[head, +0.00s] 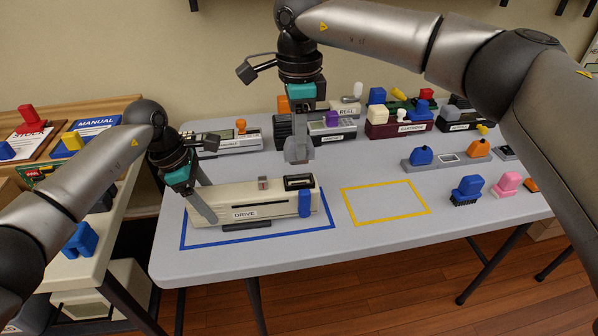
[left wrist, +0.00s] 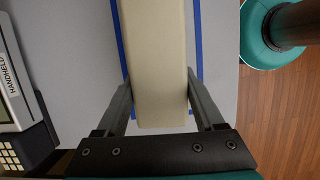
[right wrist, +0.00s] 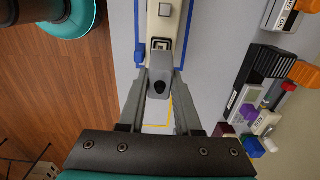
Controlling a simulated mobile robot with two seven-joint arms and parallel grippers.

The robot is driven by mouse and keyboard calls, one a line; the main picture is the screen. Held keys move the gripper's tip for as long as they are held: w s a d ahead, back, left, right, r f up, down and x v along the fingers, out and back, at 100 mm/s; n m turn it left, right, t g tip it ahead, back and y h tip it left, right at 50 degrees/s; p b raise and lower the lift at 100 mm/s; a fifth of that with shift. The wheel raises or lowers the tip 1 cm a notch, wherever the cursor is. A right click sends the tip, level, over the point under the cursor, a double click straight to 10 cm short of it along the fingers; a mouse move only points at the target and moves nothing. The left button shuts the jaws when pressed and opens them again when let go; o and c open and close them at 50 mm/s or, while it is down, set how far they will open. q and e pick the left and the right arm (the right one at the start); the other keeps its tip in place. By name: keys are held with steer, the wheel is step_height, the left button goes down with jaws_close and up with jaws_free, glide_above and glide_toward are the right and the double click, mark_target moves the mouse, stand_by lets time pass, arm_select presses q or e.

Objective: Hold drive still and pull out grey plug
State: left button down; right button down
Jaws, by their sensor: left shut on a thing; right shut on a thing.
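The drive (head: 265,209), a long cream box with a "DRIVE" label, lies inside a blue tape outline on the table. My left gripper (head: 207,207) is shut on the drive's left end, with a finger on each side in the left wrist view (left wrist: 160,100). My right gripper (head: 298,157) is above the drive's right end. It is shut on the grey plug (right wrist: 161,78), which has a dark round spot on its end. The plug appears raised clear of the drive, with a gap below it in the head view. A dark square socket (right wrist: 163,44) shows on the drive's top.
An empty yellow tape outline (head: 385,203) lies to the right of the drive. Labelled units, including a dark red cartridge unit (head: 400,130), stand along the back. Blue (head: 467,189) and pink (head: 507,185) plugs stand at the right. A side bench is at the left.

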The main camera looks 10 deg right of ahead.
arm_select(q)
steer(key=shift+s+a+f, duration=0.15)
steer(key=shift+f, duration=0.2)
arm_select(e)
steer(key=shift+r, duration=0.1)
steer(key=shift+r, duration=0.85)
arm_select(q)
steer(key=shift+c, duration=2.3)
jaws_free()
steer(key=o, duration=0.3)
arm_select(e)
steer(key=shift+w, duration=0.1)
arm_select(q)
steer(key=shift+o, duration=0.8)
steer(key=shift+r, duration=0.15)
steer(key=shift+w+v, duration=0.2)
steer(key=shift+v, duration=3.65)
